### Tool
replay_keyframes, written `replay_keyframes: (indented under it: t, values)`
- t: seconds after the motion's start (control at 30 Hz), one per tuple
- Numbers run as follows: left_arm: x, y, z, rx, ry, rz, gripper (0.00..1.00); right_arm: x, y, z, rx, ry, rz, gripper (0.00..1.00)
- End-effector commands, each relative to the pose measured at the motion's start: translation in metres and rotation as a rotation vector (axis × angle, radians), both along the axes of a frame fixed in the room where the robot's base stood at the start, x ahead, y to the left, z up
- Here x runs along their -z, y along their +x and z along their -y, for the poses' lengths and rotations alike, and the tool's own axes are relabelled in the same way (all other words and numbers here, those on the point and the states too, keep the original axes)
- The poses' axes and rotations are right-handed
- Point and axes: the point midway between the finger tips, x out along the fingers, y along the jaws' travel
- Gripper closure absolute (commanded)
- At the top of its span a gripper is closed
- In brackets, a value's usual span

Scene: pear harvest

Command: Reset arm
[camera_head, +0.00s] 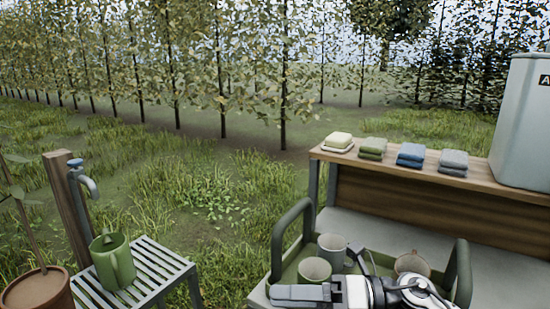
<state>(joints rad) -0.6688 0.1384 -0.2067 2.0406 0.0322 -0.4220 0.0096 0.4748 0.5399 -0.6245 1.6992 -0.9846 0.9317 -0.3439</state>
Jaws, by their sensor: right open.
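My right gripper (290,295) shows at the bottom of the head view. Its grey fingers point left, and the white and black wrist lies to their right. It is over the near part of a green tray (290,270) with two raised handles. No object shows between the fingers, and it is open. Its lower side is cut off by the picture edge. My left arm and gripper are not in view.
Several mugs stand in the tray, among them a grey mug (331,249) close behind the gripper. A wooden shelf (430,178) holds folded cloths and a large grey container (525,125). A green watering can (113,262) stands on a slatted stand (160,262) at left.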

Motion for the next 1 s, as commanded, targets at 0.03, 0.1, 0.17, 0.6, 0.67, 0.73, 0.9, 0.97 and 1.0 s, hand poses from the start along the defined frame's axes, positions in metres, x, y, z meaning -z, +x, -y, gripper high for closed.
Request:
replay_keyframes:
  t: [0.03, 0.1, 0.17, 0.6, 0.67, 0.73, 0.9, 0.97, 1.0]
  values:
    - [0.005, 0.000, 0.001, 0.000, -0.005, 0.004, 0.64, 0.007, -0.005, -0.006, 0.082, 0.158, -0.153, 0.43]
    - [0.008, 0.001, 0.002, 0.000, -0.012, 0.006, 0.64, 0.011, -0.002, -0.001, 0.213, 0.355, -0.375, 0.43]
    - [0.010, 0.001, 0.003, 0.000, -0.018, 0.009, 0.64, 0.023, 0.002, 0.011, 0.333, 0.510, -0.579, 0.43]
    - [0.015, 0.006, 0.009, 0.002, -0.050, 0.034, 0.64, 0.243, -0.089, 0.112, 1.116, 1.158, -1.965, 0.43]
    - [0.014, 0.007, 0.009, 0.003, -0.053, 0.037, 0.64, 0.257, -0.106, 0.114, 1.165, 1.180, -2.057, 0.43]
    - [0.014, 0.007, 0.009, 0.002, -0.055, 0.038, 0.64, 0.267, -0.119, 0.116, 1.203, 1.198, -2.127, 0.43]
    - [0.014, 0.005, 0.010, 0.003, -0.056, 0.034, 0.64, 0.274, -0.129, 0.116, 1.231, 1.207, -2.182, 0.43]
    - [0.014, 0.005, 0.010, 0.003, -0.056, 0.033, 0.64, 0.273, -0.129, 0.116, 1.230, 1.206, -2.180, 0.43]
    - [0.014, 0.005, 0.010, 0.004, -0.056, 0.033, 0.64, 0.273, -0.129, 0.116, 1.231, 1.206, -2.179, 0.43]
